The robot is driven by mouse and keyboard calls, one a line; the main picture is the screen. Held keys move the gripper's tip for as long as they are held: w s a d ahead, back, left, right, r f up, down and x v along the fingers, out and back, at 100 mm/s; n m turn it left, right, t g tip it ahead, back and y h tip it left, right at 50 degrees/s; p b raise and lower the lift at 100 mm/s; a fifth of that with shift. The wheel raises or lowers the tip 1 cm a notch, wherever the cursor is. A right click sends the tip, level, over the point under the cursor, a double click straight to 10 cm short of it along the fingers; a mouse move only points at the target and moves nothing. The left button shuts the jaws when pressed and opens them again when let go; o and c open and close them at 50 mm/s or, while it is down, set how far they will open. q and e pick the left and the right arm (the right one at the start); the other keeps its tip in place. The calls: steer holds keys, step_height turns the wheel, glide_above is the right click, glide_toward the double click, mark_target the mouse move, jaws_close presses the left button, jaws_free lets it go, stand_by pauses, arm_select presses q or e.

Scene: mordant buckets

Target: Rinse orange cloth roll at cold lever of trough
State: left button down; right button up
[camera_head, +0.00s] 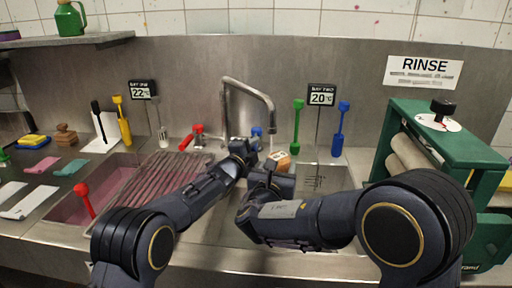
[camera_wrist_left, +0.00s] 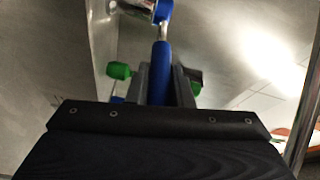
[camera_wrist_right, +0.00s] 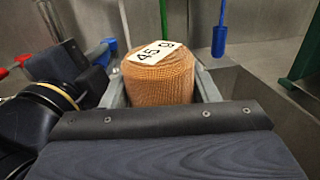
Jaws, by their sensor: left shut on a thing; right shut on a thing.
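The orange cloth roll (camera_head: 280,158) shows in the head view just beyond my right gripper (camera_head: 272,172). In the right wrist view the roll (camera_wrist_right: 160,78) stands between the fingers, with a white "45 g" label on top. My right gripper is shut on it, below the curved tap spout (camera_head: 250,88) at the trough. My left gripper (camera_head: 243,145) is higher, beside the tap. In the left wrist view its fingers are shut on the blue cold lever (camera_wrist_left: 161,70). In the head view the blue lever (camera_head: 257,133) is mostly hidden behind my left gripper. No water stream is visible.
A red lever (camera_head: 187,142) sits left of the tap. A wire rack (camera_head: 160,185) covers part of the left basin. A green wringer-like machine (camera_head: 455,145) stands at the right. Green (camera_head: 297,120) and blue (camera_head: 341,125) tools stand along the back wall.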

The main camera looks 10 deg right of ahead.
arm_select(q)
steer(key=shift+a+f+m+g+h, duration=0.1)
steer(key=shift+a+m+g+h, duration=0.2)
steer(key=shift+h, duration=0.1)
steer(key=c, duration=1.3)
jaws_free()
steer(key=v, duration=1.2)
steer(key=shift+w, duration=0.1)
steer(key=shift+r+p, duration=0.75)
steer(key=shift+r, duration=0.05)
arm_select(e)
steer(key=s+d+r, duration=0.2)
steer(key=s+r, duration=0.1)
steer(key=s, duration=0.4)
steer(key=shift+s, duration=0.35)
